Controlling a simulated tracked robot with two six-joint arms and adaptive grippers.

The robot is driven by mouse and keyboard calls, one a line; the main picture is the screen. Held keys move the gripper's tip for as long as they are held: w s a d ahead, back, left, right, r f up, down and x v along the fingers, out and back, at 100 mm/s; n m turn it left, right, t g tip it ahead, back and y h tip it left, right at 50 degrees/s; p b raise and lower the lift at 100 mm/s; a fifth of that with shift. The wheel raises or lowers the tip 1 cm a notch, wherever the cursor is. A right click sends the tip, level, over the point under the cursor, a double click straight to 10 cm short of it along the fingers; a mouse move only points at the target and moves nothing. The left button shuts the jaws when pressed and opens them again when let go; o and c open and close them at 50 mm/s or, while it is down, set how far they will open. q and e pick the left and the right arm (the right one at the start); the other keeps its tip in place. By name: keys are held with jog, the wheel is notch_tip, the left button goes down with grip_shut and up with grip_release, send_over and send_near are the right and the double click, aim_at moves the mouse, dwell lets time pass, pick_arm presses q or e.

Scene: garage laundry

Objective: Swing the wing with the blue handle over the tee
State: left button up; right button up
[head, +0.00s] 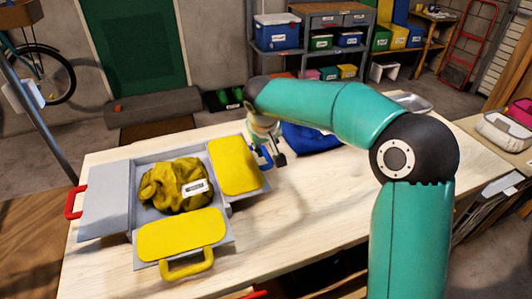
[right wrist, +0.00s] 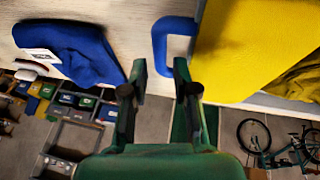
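The folding board (head: 150,160) lies on the wooden table with a crumpled yellow tee (head: 170,180) on its middle panel. The right wing (head: 235,165) has a yellow pad and lies out flat. Its blue handle (head: 264,157) is at its right edge, partly hidden by my right gripper (head: 272,157). In the right wrist view, the blue handle (right wrist: 158,48) is just beyond the fingertips, in line with the gap between them. My right gripper (right wrist: 160,68) is open and empty; I see no contact. My left gripper is not in view.
The grey left wing (head: 105,200) has a red handle (head: 75,202); the front wing (head: 180,235) has a yellow handle (head: 187,265). A blue cloth item (head: 310,138) lies behind my right arm and also shows in the wrist view (right wrist: 85,50).

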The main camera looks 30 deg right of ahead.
aim_at(267, 155)
jog(key=shift+x, duration=2)
jog(key=shift+c, duration=0.3)
grip_shut()
